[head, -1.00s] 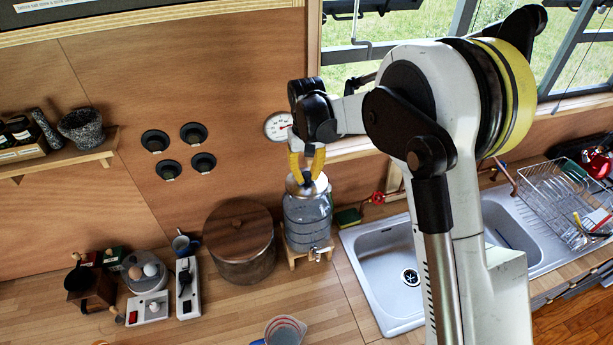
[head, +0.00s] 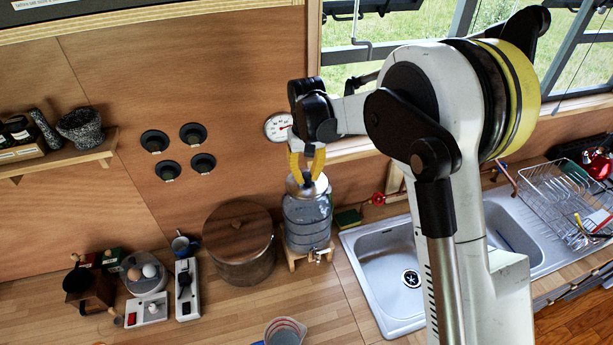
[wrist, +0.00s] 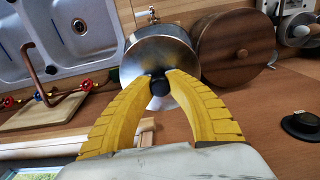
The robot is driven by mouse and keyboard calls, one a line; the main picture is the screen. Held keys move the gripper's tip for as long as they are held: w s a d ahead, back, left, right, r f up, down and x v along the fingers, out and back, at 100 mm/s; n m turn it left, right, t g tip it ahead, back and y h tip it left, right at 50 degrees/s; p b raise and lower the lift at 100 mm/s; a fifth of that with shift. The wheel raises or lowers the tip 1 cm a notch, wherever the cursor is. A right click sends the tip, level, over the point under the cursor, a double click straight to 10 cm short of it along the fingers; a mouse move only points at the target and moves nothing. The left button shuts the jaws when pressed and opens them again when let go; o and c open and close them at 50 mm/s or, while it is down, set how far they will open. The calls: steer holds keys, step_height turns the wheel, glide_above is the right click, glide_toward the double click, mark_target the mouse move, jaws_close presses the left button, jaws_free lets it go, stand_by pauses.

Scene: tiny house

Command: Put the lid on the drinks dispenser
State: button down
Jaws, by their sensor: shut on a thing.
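The drinks dispenser (head: 307,222) is a clear ribbed jar with a tap, on a small wooden stand on the counter. Its metal lid (head: 296,188) has a dark knob and lies at the jar's mouth. The lid (wrist: 160,55) also shows in the wrist view, covering the mouth from there; whether it is fully seated I cannot tell. My gripper (head: 308,176) is directly above the dispenser, yellow fingers pointing down. In the wrist view my gripper (wrist: 160,85) is shut on the lid's dark knob (wrist: 160,87).
A wooden-lidded pot (head: 240,245) stands close left of the dispenser. The sink (head: 385,260) is to the right, with a sponge (head: 348,218) between. A measuring jug (head: 285,330) is at the front. The wall and window are behind.

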steer(key=shift+f+b, duration=0.85)
steer(key=shift+b, duration=0.25)
stand_by(0.7)
steer(key=c, duration=1.3)
jaws_free()
step_height(320, 180, up, 12)
steer(key=s+d+f+m+t+b, duration=0.1)
steer(key=s+d+f+t+b, duration=0.2)
steer(key=s+d+f+b, duration=1.1)
steer(key=s+d+f+m+t+b, duration=0.1)
steer(key=s+d+f+t+b, duration=0.1)
steer(key=s+f+b, duration=0.4)
steer(key=s+d+f+m+t+b, duration=0.1)
steer(key=s+d+f+t+b, duration=0.1)
steer(key=s+f+b, duration=0.5)
step_height(320, 180, down, 4)
steer(key=b, duration=0.6)
